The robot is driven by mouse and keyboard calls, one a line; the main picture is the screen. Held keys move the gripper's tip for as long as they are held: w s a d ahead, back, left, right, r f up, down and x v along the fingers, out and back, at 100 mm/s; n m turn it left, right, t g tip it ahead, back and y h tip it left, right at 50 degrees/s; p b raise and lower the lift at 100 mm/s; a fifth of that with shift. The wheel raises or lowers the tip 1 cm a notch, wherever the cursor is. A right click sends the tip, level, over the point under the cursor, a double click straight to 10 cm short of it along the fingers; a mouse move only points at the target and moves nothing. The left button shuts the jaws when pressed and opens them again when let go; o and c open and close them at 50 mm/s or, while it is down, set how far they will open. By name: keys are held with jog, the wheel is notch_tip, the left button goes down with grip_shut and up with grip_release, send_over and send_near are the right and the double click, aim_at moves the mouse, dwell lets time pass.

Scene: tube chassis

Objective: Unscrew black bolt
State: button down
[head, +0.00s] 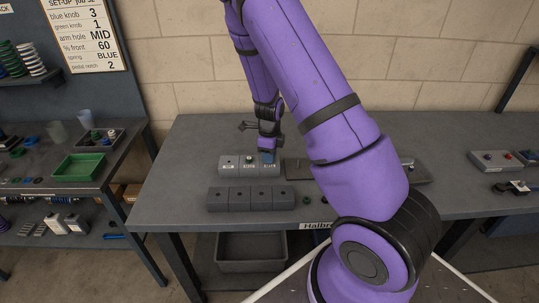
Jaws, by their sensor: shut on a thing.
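My gripper (268,152) points straight down at the right end of a light grey block (238,168) on the bench, in the head view. It is shut on a small part there, mostly hidden by the fingers. Some blue shows at the fingertips, and I cannot tell whether it belongs to the part or to the gripper. The block has white labels too small to read. A green piece (249,158) sits in its middle, and a small dark spot shows at its left. I cannot clearly make out the black bolt.
A dark grey sectioned block (252,200) lies in front. Small pieces lie right of it. A brown-grey plate (295,172) runs behind my arm, hiding part of the bench. The bench's left side is clear.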

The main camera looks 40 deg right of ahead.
jog(key=shift+n, duration=1.4)
jog(key=shift+n, duration=0.8)
jog(key=n, duration=0.3)
jog(key=shift+n, duration=0.3)
jog(key=n, duration=0.3)
jog(key=shift+d+n, duration=0.1)
jog(key=shift+n, duration=1)
